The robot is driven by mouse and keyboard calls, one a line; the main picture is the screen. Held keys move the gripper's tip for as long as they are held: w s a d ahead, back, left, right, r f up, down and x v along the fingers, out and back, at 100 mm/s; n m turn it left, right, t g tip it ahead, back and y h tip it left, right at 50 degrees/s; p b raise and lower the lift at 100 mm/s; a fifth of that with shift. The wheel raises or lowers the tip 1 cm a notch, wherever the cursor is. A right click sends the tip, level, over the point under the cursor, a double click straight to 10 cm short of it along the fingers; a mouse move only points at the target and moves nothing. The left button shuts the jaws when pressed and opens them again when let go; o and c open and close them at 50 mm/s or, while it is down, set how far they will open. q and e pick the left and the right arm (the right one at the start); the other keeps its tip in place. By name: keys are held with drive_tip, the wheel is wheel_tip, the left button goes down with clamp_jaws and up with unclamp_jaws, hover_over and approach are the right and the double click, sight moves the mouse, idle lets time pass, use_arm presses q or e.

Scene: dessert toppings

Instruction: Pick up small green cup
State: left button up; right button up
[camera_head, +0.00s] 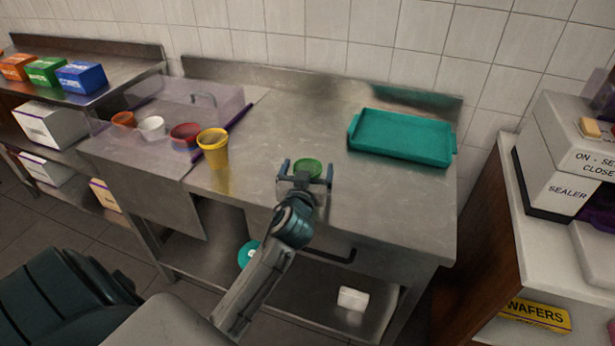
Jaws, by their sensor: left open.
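The small green cup (308,164) stands on the metal counter, just beyond and between the fingers of my left gripper (306,172). The gripper is open, with one finger at each side of the cup as seen from the head. I cannot tell whether either finger touches it. The lower part of the cup is hidden by the gripper. My right gripper is not in view.
A yellow cup (213,148) stands to the left, near a clear cover (165,100) with red (185,136), white (151,127) and orange (123,119) cups by it. A teal tray (402,137) lies at right. The counter (275,125) behind the green cup is clear.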

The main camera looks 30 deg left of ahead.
use_arm(q)
drive_tip(key=shift+c, duration=0.4)
drive_tip(key=c, duration=1)
